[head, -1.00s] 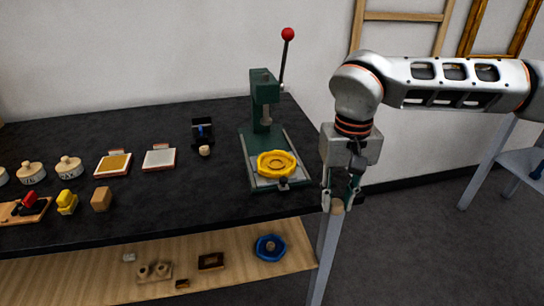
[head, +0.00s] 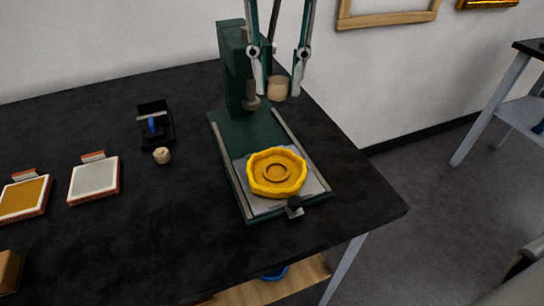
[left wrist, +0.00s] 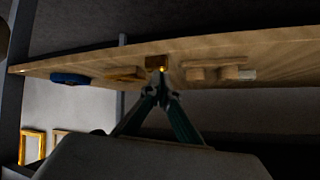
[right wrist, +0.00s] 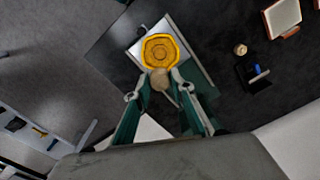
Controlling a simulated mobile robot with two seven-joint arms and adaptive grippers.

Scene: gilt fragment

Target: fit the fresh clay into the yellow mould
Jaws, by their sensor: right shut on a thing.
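The yellow mould (head: 277,187) is a round, scalloped dish with a ring in its floor. It sits on the metal plate of the green press (head: 236,75), and in the right wrist view the mould (right wrist: 160,46) lies just beyond my fingertips. My right gripper (head: 278,84) is shut on a beige lump of clay (head: 278,90), held in the air behind and above the mould, apart from it. The lump (right wrist: 159,80) also shows between the fingers in the right wrist view. My left gripper (left wrist: 160,92) has its fingertips together, with nothing seen between them, near the wooden lower shelf (left wrist: 100,62).
A small beige ball (head: 162,155) lies by a black holder (head: 155,122) left of the press. Two framed slabs, one grey (head: 94,179) and one ochre (head: 24,196), lie farther left. A black knob (head: 294,205) stands at the press's front. The dark tabletop (head: 150,235) is clear in front.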

